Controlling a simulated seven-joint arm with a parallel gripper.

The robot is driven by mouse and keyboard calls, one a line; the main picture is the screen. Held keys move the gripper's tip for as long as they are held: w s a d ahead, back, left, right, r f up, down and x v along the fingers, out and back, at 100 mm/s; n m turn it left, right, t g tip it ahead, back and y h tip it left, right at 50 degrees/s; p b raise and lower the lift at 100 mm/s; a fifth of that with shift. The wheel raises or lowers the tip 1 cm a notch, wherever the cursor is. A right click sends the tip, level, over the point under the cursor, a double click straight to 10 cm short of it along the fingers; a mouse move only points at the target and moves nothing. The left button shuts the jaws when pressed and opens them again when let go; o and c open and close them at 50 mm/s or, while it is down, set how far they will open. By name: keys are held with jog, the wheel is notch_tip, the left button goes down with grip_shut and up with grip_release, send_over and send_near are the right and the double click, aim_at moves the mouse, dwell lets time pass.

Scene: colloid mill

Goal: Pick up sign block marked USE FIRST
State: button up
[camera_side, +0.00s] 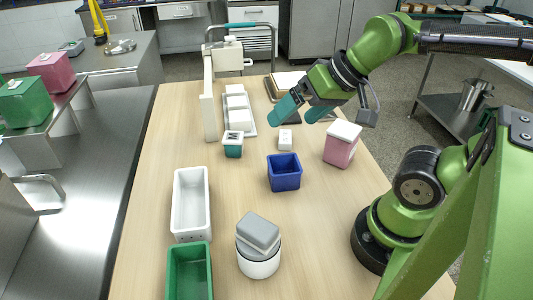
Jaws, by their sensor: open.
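No lettering is readable, so I cannot tell which block is marked USE FIRST. A small white block (285,139) stands on the table near the middle, with a faint dark mark on it. A small teal container with a white top (233,144) stands to its left and has a dark mark on top. My gripper (300,117) is open, with teal fingers spread and nothing between them. It hangs above the table, a little above and behind the white block in the picture, apart from it.
A blue bin (284,173) stands in front of the white block, and a pink box (340,151) to its right. White blocks on a tray (250,128) are behind left. A white bin (177,205), green bin (174,275) and round pot with grey blocks (258,266) are nearer.

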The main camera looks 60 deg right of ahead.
jog(key=shift+c, duration=0.2)
dwell(0.3)
jog(key=c, duration=0.5)
jog(key=m+g+h, duration=0.2)
jog(key=m+g, duration=0.5)
jog(key=m, duration=0.1)
send_over(285, 136)
notch_tip(285, 136, down, 8)
jog(key=f, duration=1.1)
jog(key=shift+a, duration=0.2)
jog(key=shift+d+f, duration=0.15)
jog(key=shift+f, duration=1.15)
jog(key=shift+d+f, duration=0.15)
jog(key=shift+f, duration=1.1)
